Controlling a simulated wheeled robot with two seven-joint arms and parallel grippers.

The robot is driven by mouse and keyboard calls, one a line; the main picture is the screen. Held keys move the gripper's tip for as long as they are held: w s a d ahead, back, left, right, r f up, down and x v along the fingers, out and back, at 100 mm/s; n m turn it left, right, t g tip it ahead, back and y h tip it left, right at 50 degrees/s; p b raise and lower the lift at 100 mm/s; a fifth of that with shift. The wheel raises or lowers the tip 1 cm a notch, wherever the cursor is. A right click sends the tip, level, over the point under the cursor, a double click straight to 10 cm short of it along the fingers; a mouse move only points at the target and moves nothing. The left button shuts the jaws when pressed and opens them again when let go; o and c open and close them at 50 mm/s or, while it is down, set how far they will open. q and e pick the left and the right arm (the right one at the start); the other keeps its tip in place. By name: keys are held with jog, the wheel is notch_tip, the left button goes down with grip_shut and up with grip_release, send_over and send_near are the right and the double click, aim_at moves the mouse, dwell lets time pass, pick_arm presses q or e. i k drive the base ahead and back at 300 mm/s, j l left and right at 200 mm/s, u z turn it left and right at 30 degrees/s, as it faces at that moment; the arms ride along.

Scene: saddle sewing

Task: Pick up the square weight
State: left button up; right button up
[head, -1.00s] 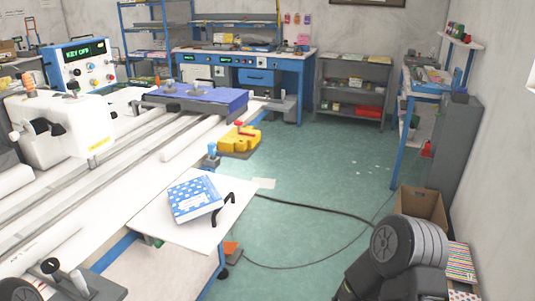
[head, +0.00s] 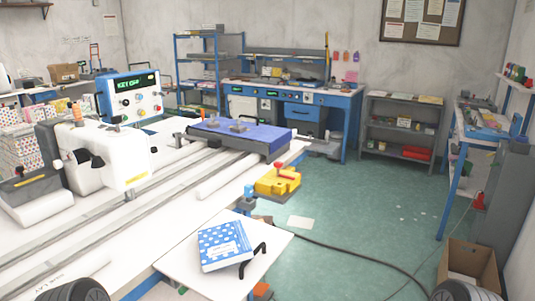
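Two small grey weights lie on the blue pad (head: 255,139) at the far end of the long white sewing table. The left weight (head: 211,121) and the right weight (head: 238,127) each have a knob on top. They are too small here to tell for certain which is square. Neither of my grippers is in view. Only rounded dark parts of my arms show at the bottom left and bottom right edges, far from the pad.
A white sewing machine (head: 115,157) and a control box (head: 133,96) stand on the left. A cable crosses the green floor, and a cardboard box (head: 467,262) stands at right.

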aim_at(237, 128)
jog(key=i+l+z, duration=0.35)
jog(key=i, duration=0.15)
jog(key=i+l+z, duration=0.35)
jog(key=i, duration=0.15)
jog(key=i+z, duration=0.4)
jog(key=i+l+u, duration=0.1)
jog(key=i+u, duration=0.3)
jog(key=i, duration=0.15)
jog(key=i+l+u, duration=0.35)
jog(key=i, duration=0.15)
jog(key=i+l+u, duration=1.1)
